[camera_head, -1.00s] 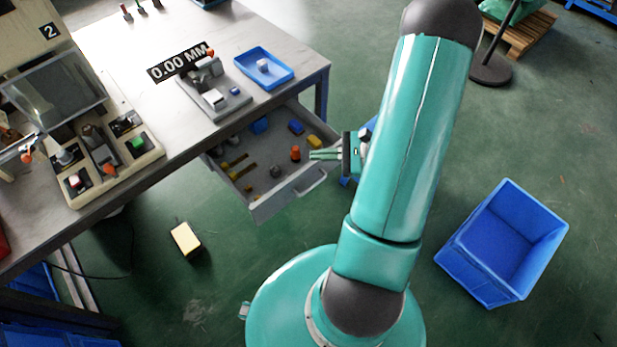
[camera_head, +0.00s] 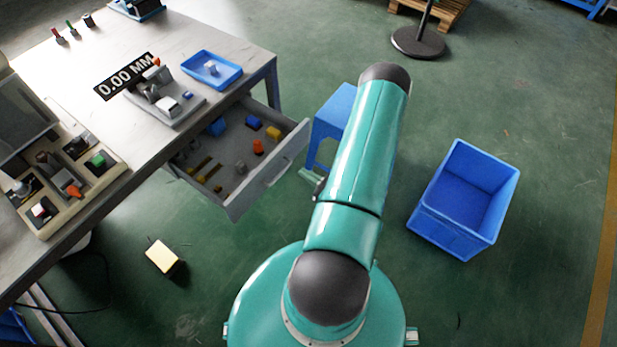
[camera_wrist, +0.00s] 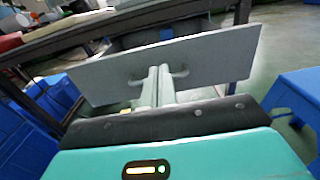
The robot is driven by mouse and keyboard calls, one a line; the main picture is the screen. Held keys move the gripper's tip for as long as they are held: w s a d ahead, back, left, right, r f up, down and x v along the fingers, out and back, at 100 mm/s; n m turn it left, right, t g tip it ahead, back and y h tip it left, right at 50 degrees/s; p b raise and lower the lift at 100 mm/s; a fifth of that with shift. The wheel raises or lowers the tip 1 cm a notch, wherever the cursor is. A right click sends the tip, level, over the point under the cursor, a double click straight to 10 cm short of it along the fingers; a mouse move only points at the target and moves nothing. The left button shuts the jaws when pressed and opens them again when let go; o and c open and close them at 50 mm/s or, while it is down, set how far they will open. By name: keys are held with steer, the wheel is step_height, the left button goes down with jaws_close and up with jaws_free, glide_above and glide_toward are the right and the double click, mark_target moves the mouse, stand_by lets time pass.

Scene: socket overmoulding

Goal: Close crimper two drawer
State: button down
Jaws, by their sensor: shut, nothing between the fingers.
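The grey drawer (camera_head: 262,192) under the workbench stands pulled out, with several small coloured parts lying inside. Its flat front panel fills the middle of the wrist view (camera_wrist: 215,55), with a handle behind my fingertips. In the head view the handle (camera_head: 281,172) is on the outer face. My gripper (camera_wrist: 158,72) is shut and empty, its fingers pointing at the panel near the handle. I cannot tell whether they touch it. In the head view my gripper (camera_head: 308,176) is just outside the drawer front, mostly hidden by my arm.
The workbench (camera_head: 215,115) carries a crimper (camera_head: 165,100) with a "0.00 MM" display, a blue tray (camera_head: 212,69) and a beige machine (camera_head: 60,190). A blue stool (camera_head: 332,115) stands close to the drawer's right. A blue crate (camera_head: 465,200) and yellow-topped block (camera_head: 162,257) are on the floor.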

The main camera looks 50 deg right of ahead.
mark_target(275, 155)
steer(key=w, duration=1)
steer(key=shift+a, duration=0.1)
steer(key=w, duration=2.2)
steer(key=shift+w+a, duration=0.3)
steer(key=shift+w, duration=0.1)
